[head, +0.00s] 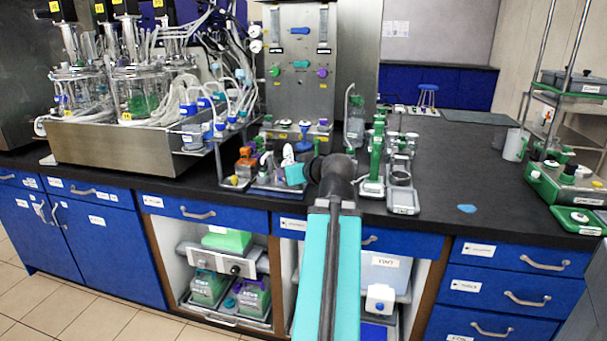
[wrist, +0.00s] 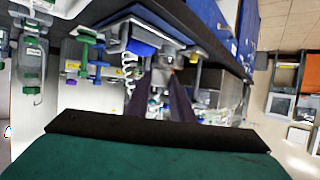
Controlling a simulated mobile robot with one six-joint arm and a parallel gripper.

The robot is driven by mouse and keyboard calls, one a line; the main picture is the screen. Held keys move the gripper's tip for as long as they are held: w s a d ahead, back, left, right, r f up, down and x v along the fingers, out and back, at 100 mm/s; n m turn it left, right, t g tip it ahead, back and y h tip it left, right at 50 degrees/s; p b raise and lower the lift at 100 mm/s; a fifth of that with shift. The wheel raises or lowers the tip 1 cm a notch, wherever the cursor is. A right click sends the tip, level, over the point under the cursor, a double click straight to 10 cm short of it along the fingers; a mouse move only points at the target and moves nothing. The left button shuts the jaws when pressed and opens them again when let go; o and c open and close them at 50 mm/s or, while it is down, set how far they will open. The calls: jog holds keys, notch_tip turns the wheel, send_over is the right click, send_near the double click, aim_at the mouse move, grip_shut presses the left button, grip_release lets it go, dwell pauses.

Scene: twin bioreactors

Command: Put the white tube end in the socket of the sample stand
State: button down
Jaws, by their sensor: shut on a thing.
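My gripper (wrist: 161,74) is shut on a small pale piece (wrist: 165,58) at its fingertips in the wrist view, which I take to be the white tube end. In the head view my gripper is mostly hidden behind my dark wrist, and a white piece (head: 288,154) shows just left of it. A low blue-grey stand (head: 272,190) with small bottles is on the black bench there, below and left of my wrist. I cannot make out the socket or tell whether the tube end touches it.
A steel control panel (head: 300,75) rises behind. Glass vessels in a steel trough (head: 115,140) stand at left. Green-capped holders (head: 374,165) stand close right of my wrist. The bench at right is clear around a small blue piece (head: 466,208).

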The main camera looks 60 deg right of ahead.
jog(key=shift+d+r, duration=0.1)
jog(key=shift+r, duration=0.05)
jog(key=shift+w+d+p, duration=0.15)
jog(key=shift+d+p, duration=0.3)
jog(key=shift+p, duration=0.8)
jog(key=d+p, duration=0.1)
jog(key=p, duration=0.1)
jog(key=d+p, duration=0.1)
jog(key=p, duration=0.2)
jog(key=shift+w, duration=0.25)
jog(key=p, duration=0.2)
jog(key=shift+w+d+p, duration=0.15)
jog(key=shift+d+p, duration=0.1)
jog(key=shift+p, duration=0.15)
jog(key=d+p, duration=0.1)
jog(key=p, duration=0.4)
jog(key=shift+w, duration=0.15)
jog(key=p, duration=0.4)
jog(key=shift+d+f, duration=0.2)
jog(key=shift+d, duration=0.05)
jog(key=w+d+p, duration=0.1)
jog(key=d, duration=0.2)
jog(key=d+f+p, duration=0.1)
jog(key=d, duration=0.3)
jog(key=w+d+p, duration=0.1)
jog(key=d, duration=0.2)
jog(key=shift+w+d+f, duration=0.15)
jog(key=shift+w, duration=0.2)
